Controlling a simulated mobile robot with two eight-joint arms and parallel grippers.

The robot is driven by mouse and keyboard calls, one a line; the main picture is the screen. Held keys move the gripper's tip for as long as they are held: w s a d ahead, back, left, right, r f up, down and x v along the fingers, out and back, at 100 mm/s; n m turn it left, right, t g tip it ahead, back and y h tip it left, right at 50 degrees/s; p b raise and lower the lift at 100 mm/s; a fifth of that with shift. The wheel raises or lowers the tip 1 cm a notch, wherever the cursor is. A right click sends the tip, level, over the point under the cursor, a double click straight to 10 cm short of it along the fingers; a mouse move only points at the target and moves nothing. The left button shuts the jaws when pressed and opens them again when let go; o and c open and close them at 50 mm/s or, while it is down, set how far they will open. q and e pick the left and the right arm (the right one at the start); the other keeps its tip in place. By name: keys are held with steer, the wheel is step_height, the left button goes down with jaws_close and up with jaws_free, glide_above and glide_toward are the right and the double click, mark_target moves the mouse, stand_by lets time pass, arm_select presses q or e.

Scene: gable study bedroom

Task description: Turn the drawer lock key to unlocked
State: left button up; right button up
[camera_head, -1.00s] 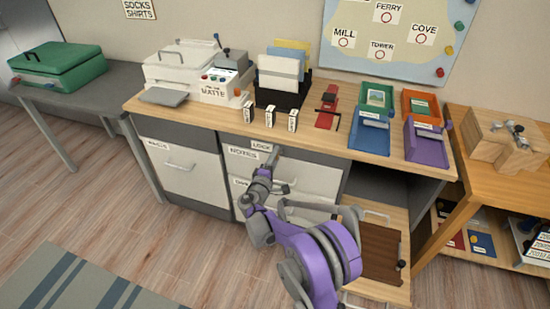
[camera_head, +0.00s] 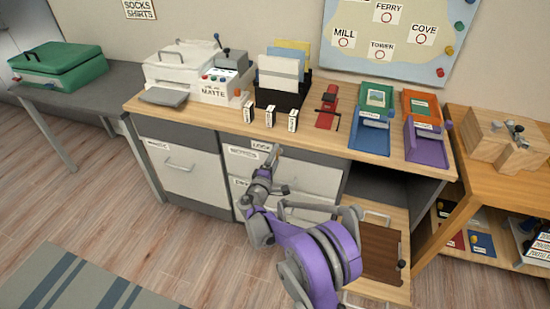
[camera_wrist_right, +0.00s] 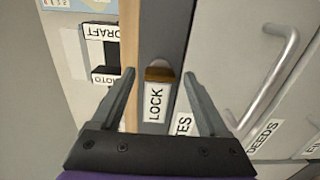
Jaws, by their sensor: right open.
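My right gripper (camera_head: 276,151) is at the front of the desk cabinet, by the LOCK label (camera_head: 261,146) above the NOTES drawer (camera_head: 304,175). In the right wrist view its two fingers (camera_wrist_right: 159,74) are spread apart, with nothing held. A small brass-coloured piece (camera_wrist_right: 158,74), apparently the lock key, shows between the fingertips at the end of the LOCK label. Its turn angle cannot be told. The key is too small or hidden to make out in the head view. My left gripper is not in view.
A drawer handle (camera_wrist_right: 272,84) lies right of the fingers in the wrist view. The wooden desk top (camera_head: 215,117) overhangs just above, with small labelled blocks (camera_head: 270,117) near its edge. An open cubby (camera_head: 378,187) lies to the right.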

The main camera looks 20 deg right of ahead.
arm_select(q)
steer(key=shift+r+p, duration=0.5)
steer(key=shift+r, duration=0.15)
arm_select(e)
steer(key=v, duration=1)
steer(key=shift+s+a, duration=0.2)
steer(key=s+d+r+m+g+y, duration=0.1)
steer(key=s+d+r+m+g, duration=0.15)
steer(key=s+d+g, duration=0.4)
steer(key=s+d+r+m+g+y, duration=0.15)
steer(key=s+d+m, duration=0.25)
steer(key=s, duration=0.6)
steer(key=s+a+f+m+g+y, duration=0.1)
steer(key=s+a+f+m+y, duration=0.2)
steer(key=s, duration=0.8)
steer(key=s+a+m+g+y, duration=0.1)
steer(key=s+a+m+y, duration=0.2)
steer(key=s, duration=0.8)
arm_select(q)
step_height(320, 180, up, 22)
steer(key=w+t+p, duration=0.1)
steer(key=p, duration=1.8)
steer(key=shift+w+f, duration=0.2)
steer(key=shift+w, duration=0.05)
arm_select(e)
step_height(320, 180, up, 21)
steer(key=w+n+y, duration=0.1)
steer(key=shift+a+r, duration=0.15)
steer(key=shift+a, duration=0.3)
